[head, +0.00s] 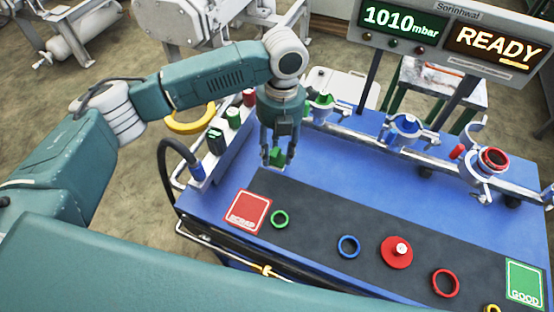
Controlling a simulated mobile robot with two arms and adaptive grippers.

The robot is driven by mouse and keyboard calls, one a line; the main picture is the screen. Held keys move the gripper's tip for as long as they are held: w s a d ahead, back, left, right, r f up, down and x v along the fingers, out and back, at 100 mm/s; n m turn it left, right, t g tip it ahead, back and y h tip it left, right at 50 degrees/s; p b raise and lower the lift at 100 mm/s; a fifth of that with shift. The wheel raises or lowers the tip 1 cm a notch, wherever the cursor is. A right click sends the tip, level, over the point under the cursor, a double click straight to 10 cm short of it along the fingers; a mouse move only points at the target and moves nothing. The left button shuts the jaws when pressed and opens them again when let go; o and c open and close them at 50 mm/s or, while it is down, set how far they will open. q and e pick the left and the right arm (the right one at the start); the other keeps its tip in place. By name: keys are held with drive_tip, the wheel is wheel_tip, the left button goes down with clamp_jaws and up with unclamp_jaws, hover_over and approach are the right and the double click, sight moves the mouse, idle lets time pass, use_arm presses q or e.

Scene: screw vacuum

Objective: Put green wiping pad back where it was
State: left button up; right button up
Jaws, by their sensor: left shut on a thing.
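My left gripper (276,163) points down above the left part of the blue table (345,190). It is shut on a small green block, the green wiping pad (277,156), and its fingers partly hide the pad. The pad appears to be a little above the table, but I cannot tell the exact gap. My right gripper is not in view.
Dark, green and red cylinders stand at the table's left end. A dark strip (315,222) carries green, blue and red rings, a red disc (397,252), a red plate (248,212) and a green GOOD plate (524,283). A pipe with colored fittings runs behind.

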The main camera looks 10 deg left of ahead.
sight(277, 163)
use_arm(q)
drive_tip(key=shift+f+p, duration=0.3)
drive_tip(key=shift+f, duration=2.25)
drive_tip(key=o, duration=1)
drive_tip(key=shift+f, duration=0.1)
drive_tip(key=r, duration=0.4)
drive_tip(key=r+b, duration=0.1)
drive_tip(key=r, duration=0.3)
drive_tip(key=w+r+b, duration=0.1)
drive_tip(key=r, duration=0.3)
drive_tip(key=shift+d+r, duration=0.1)
drive_tip(key=shift+d, duration=0.1)
